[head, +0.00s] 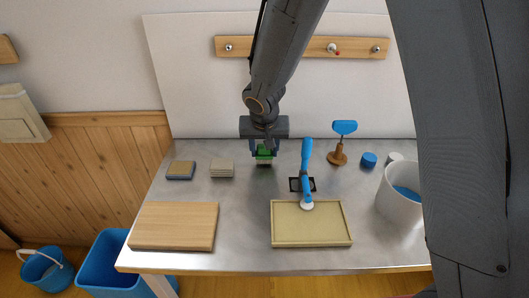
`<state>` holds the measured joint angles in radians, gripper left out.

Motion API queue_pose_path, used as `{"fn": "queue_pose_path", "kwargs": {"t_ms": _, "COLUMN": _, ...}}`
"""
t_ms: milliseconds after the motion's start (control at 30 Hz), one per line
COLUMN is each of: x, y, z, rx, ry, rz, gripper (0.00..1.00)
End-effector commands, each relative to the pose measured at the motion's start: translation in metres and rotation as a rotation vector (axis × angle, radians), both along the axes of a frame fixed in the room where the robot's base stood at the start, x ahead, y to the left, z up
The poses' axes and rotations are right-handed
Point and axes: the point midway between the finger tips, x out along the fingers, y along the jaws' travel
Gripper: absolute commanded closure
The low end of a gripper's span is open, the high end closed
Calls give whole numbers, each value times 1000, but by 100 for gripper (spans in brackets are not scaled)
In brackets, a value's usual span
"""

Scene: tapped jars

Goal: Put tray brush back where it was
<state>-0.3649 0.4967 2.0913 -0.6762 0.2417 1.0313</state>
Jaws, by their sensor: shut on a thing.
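My gripper (264,152) is shut on a small green thing with a dark lower part (264,155), which looks like the tray brush. It is over the back middle of the metal table, and the fingers hide part of it. I cannot tell whether its underside touches the table. A yellowish shallow tray (275,240) lies at the front, to the right of and nearer than my gripper. A blue-handled tool with a round white end (306,160) is right of my gripper, its white end at the tray's back edge. A black square outline (293,185) is on the table behind the tray.
A wooden board (174,225) lies front left. Two small stacks, a dark-edged one (181,170) and a beige one (222,169), lie back left. At right are a blue-topped wooden stand (338,155), a blue cylinder (368,160) and a white bucket (398,207). The table between board and tray is clear.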

Motion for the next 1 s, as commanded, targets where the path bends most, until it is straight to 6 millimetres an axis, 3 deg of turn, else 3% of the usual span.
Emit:
{"fn": "queue_pose_path", "kwargs": {"t_ms": 100, "x": 0, "y": -1, "z": -9, "rx": 0, "ry": 1, "rz": -2, "gripper": 75}}
{"fn": "queue_pose_path", "kwargs": {"t_ms": 533, "x": 1, "y": -1, "z": -13, "rx": 1, "ry": 0, "rz": -2, "gripper": 75}}
{"fn": "queue_pose_path", "kwargs": {"t_ms": 567, "x": 0, "y": -1, "z": -12, "rx": 1, "ry": 0, "rz": -2, "gripper": 53}}
{"fn": "queue_pose_path", "kwargs": {"t_ms": 633, "x": 0, "y": -1, "z": -12, "rx": 1, "ry": 0, "rz": -2, "gripper": 41}}
{"fn": "queue_pose_path", "kwargs": {"t_ms": 1000, "x": 0, "y": -1, "z": -10, "rx": 1, "ry": 0, "rz": -2, "gripper": 39}}
